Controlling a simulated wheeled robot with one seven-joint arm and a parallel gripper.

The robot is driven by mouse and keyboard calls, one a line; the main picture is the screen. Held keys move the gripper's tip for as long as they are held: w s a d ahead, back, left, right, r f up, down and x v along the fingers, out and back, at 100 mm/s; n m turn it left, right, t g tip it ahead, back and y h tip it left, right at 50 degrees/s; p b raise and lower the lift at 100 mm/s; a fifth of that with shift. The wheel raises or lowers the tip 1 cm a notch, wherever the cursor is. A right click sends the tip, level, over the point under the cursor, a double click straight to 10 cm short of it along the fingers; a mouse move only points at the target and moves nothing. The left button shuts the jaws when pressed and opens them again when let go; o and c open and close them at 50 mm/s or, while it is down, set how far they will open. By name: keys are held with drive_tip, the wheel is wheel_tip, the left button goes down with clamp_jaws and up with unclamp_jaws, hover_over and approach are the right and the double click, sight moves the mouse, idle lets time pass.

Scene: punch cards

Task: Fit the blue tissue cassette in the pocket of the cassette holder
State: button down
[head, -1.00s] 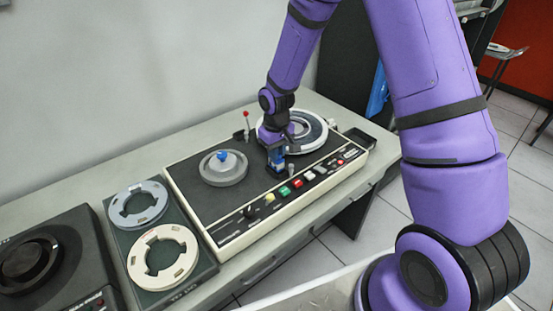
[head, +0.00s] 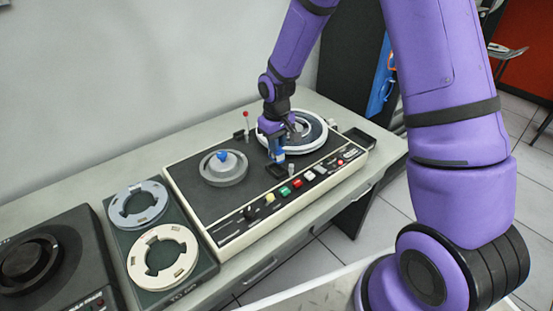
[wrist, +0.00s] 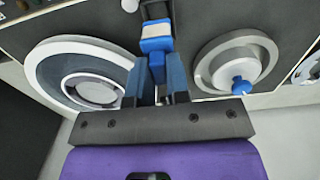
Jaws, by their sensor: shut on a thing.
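The blue tissue cassette (wrist: 157,45), with a pale band across it, is held between the fingers of my gripper (wrist: 156,80). In the head view my gripper (head: 277,143) points down over the tape deck, with the blue cassette (head: 278,155) at its tips. A small black block, which looks like the cassette holder (head: 276,171), lies just below the cassette on the deck top. In the wrist view the dark holder (wrist: 155,10) shows beyond the cassette's far end. I cannot tell whether the cassette touches the holder, and I do not see into its pocket.
The tape deck (head: 180,176) carries a grey reel hub with a blue knob (head: 222,167) at left and a white-rimmed reel (head: 318,133) close to my gripper. A red-tipped lever (head: 246,122) stands behind. Coloured buttons (head: 285,190) line the front.

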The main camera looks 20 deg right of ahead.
drive_tip(key=shift+r, duration=3.5)
drive_tip(key=shift+s, duration=0.1)
